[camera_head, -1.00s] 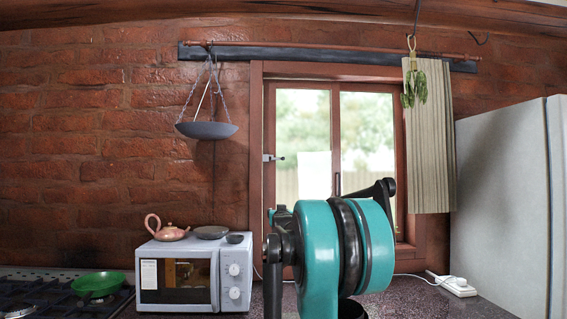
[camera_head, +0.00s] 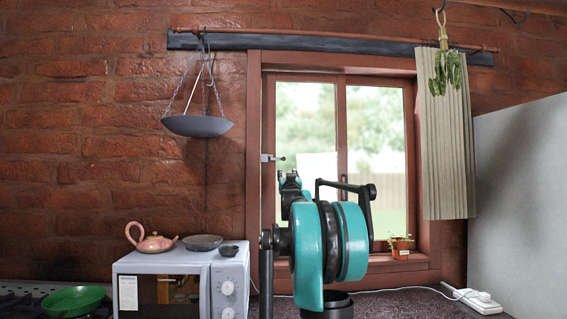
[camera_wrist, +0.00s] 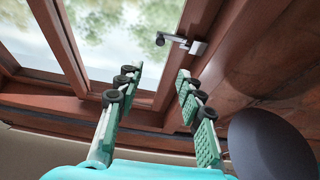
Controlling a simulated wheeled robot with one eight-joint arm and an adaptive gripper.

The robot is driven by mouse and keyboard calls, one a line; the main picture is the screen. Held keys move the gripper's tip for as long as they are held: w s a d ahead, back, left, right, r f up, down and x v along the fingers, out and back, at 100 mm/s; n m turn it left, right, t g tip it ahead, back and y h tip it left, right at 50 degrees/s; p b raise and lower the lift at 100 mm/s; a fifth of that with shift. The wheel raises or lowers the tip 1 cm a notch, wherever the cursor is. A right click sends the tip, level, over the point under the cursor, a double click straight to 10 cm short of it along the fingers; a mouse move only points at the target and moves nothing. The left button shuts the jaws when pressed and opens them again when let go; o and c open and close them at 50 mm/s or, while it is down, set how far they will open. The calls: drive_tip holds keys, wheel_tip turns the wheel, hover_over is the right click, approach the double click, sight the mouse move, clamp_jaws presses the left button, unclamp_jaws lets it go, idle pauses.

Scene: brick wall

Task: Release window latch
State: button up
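The window latch (camera_head: 270,158) is a small grey metal piece with a dark knob on the left side of the brown wooden window frame (camera_head: 254,200). In the wrist view the latch (camera_wrist: 196,47) is at the upper middle, its arm and round black knob pointing left over the pane. My gripper (camera_wrist: 158,78) has its two green-padded fingers spread, with nothing between them. The latch lies beyond the fingertips, apart from them. In the head view my gripper (camera_head: 289,183) is just below and right of the latch, partly hidden by my arm.
A hanging scale pan (camera_head: 197,126) is left of the window. A slatted blind (camera_head: 447,150) with herbs hangs at the right, and a potted plant (camera_head: 401,247) sits on the sill.

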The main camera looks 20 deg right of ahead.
sight(284, 159)
drive_tip(key=x, duration=1.7)
drive_tip(key=shift+w, duration=0.1)
clamp_jaws()
